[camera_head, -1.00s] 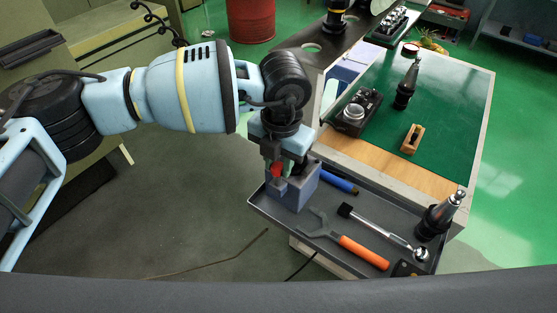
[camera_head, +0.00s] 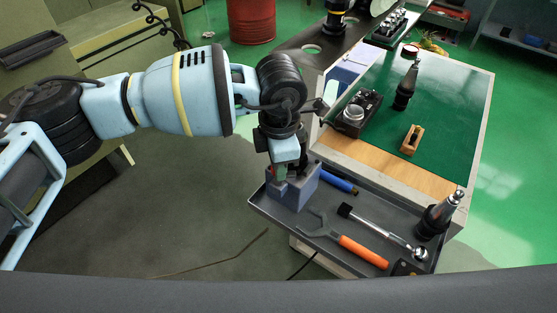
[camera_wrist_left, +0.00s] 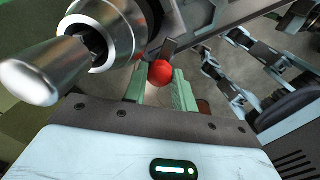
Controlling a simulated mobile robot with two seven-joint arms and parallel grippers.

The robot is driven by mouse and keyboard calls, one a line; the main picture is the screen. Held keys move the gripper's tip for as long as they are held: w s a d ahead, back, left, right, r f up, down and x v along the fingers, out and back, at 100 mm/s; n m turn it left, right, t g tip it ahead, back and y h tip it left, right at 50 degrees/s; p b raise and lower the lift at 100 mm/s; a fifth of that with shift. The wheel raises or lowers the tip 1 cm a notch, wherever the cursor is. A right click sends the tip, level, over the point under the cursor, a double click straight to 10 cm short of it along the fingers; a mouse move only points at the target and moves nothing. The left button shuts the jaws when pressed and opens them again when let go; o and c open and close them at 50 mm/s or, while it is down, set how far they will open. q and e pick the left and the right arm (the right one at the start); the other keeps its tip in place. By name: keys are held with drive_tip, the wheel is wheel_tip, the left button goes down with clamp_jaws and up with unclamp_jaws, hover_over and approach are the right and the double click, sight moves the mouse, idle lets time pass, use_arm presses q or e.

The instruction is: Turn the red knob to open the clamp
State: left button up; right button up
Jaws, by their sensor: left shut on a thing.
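The red knob (camera_wrist_left: 160,73) is a round red ball in the left wrist view. It sits between the two green fingers of my left gripper (camera_head: 285,171), which is shut on it. In the head view my left gripper points down over the blue-grey clamp block (camera_head: 300,190), at the left end of the grey tray. The fingers mostly cover the knob there. Whether the clamp itself is open cannot be told. My right gripper is not in view.
The grey tray (camera_head: 300,222) holds an orange-handled wrench (camera_head: 358,249), a ratchet (camera_head: 380,228), a blue cylinder (camera_head: 340,184) and an upright tool holder (camera_head: 440,214). A green-topped cart (camera_head: 450,120) carries a black device (camera_head: 357,112) and a wooden block (camera_head: 412,139).

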use_arm(q)
drive_tip(key=shift+r+m, duration=0.1)
drive_tip(key=shift+m, duration=0.7)
drive_tip(key=o, duration=1)
drive_tip(key=shift+s+r, duration=0.15)
drive_tip(key=shift+r, duration=3.75)
